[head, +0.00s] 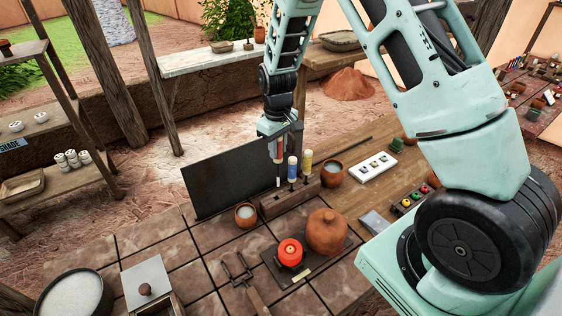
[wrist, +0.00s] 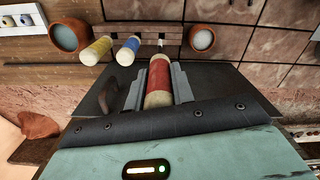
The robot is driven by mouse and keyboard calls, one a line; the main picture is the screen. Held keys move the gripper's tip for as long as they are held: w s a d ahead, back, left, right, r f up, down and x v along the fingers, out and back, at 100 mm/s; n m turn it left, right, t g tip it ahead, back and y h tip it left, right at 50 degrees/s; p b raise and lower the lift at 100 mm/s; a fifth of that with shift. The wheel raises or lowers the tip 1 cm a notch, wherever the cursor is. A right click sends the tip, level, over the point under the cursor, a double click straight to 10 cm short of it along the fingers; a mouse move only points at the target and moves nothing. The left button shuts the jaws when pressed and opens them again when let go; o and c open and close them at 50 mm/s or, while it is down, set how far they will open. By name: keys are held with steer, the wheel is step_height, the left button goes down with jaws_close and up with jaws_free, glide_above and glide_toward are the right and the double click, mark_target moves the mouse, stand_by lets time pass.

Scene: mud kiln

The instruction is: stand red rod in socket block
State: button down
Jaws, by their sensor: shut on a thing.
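The red rod (wrist: 159,78) is held between the two fingers of my gripper (wrist: 158,92). In the head view my gripper (head: 278,155) points down, and the rod's pale lower end (head: 278,182) shows beneath it. The wooden socket block (head: 272,206) is below; the rod's end is close to its left part. I cannot tell whether the end is inside a socket or just above or behind it. A blue rod (head: 292,168) and a yellow rod (head: 307,162) stand upright in the block, right of the red rod.
A dark upright panel (head: 228,172) stands close behind my gripper. Clay cups (head: 245,214) and (head: 331,173) flank the block. A glowing red lamp-like object (head: 290,252) and a clay jar (head: 326,232) stand in front. Tongs (head: 240,272) lie on the tiles.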

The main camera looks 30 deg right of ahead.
steer(key=shift+w+a, duration=0.25)
steer(key=shift+w, duration=0.05)
steer(key=shift+f+b, duration=1.65)
steer(key=shift+f, duration=0.75)
step_height(320, 180, down, 6)
steer(key=b, duration=0.4)
steer(key=shift+f, duration=0.15)
stand_by(1.4)
steer(key=c, duration=1.1)
jaws_free()
